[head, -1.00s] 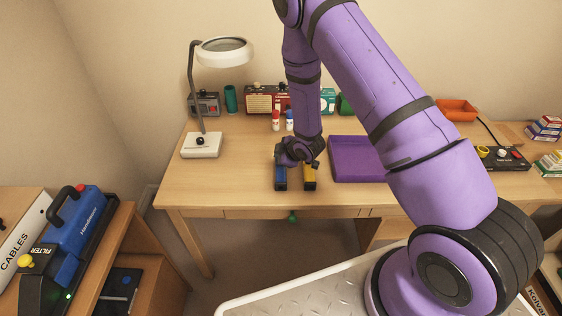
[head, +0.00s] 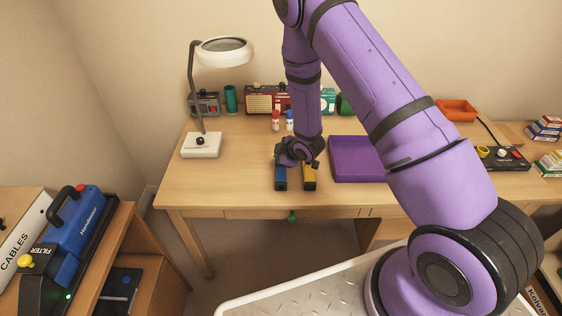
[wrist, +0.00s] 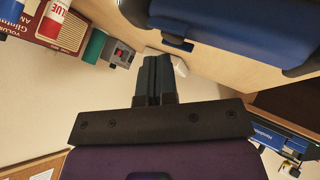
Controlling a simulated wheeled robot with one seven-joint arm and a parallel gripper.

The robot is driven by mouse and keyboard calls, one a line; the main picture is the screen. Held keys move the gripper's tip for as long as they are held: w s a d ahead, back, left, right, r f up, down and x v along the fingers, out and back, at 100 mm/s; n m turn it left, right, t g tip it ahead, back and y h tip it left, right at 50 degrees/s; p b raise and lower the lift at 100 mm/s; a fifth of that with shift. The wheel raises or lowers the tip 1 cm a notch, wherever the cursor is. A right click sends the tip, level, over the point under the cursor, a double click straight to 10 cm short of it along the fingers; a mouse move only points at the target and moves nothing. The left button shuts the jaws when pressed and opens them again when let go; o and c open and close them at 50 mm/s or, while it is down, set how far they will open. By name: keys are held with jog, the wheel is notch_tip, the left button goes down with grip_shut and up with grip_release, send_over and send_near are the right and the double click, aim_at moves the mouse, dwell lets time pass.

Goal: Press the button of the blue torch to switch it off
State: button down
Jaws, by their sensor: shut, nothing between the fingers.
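The blue torch (head: 280,180) lies on the desk near its front edge, left of a similar yellow torch (head: 310,180). My gripper (head: 297,158) is low over the two torches and hides their far ends in the head view. In the wrist view, my gripper (wrist: 160,70) is shut, its two dark fingers together with nothing between them. A large blue body, seemingly the blue torch (wrist: 235,35), fills the upper right of that view, close to the fingertips. I cannot tell whether they touch it. The torch's button and any light from it cannot be made out.
A purple tray (head: 345,165) lies right of the torches. A lamp (head: 201,145) stands on the left of the desk (head: 235,185). Glue sticks (head: 276,120), a radio (head: 262,100) and other items line the back. The desk between lamp and torches is clear.

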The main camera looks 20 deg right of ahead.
jog(key=shift+f, duration=0.1)
jog(key=shift+f, duration=0.35)
dwell(0.6)
jog(key=shift+r, duration=0.45)
jog(key=shift+r, duration=0.1)
jog(key=shift+r, duration=2.95)
